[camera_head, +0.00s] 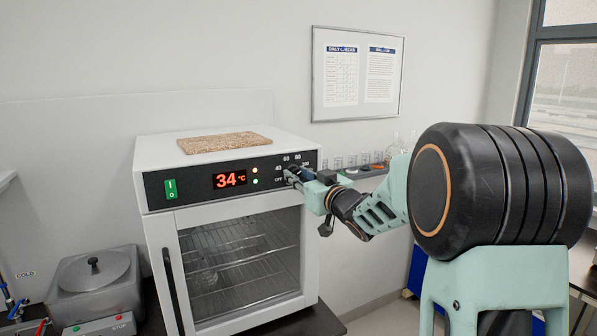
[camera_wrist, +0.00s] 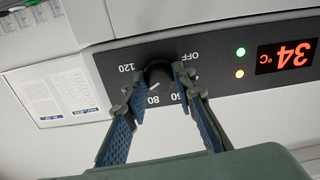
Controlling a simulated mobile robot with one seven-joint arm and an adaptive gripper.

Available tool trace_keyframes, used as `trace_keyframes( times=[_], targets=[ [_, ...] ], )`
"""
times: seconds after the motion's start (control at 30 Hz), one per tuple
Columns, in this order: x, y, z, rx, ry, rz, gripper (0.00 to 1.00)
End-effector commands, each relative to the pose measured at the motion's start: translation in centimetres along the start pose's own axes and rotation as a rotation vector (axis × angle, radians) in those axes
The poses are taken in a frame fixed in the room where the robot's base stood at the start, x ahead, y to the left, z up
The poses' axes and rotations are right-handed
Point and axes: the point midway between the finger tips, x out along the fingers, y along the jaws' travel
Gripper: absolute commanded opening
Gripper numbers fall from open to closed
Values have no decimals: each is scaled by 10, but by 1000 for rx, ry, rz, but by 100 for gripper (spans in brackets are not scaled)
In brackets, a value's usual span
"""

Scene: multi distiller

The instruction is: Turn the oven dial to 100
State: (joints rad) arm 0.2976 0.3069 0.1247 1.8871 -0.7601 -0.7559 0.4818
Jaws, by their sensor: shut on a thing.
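The white oven (camera_head: 162,153) stands on a dark counter, with a black control panel (camera_head: 213,193) on its upper front. The black round dial (camera_wrist: 158,72) is at the panel's right end in the head view, where my gripper (camera_head: 293,176) mostly hides it. In the wrist view the panel is upside down, and my gripper (camera_wrist: 158,82) has a finger on each side of the dial, shut on it. OFF, 60, 80 and 120 are legible there; my fingers cover the other marks. The dial's white line appears to lie near 80.
The red display (camera_head: 229,180) reads 34 °C, with two lit lamps beside it. A green switch (camera_head: 170,188) is at the panel's left. A brown board (camera_head: 225,142) lies on the oven. Glassware (camera_head: 352,161) stands on a shelf behind my arm. A grey lidded bath (camera_head: 93,275) is at left.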

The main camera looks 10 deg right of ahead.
Motion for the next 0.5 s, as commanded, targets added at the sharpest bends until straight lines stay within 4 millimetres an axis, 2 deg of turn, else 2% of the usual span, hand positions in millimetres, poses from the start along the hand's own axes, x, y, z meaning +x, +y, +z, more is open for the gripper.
trace_keyframes(
  times=[0.03,0.5],
  targets=[
    [0,0,-5,17,7,-1,0],
    [0,0,-4,81,8,-1,0]
  ],
)
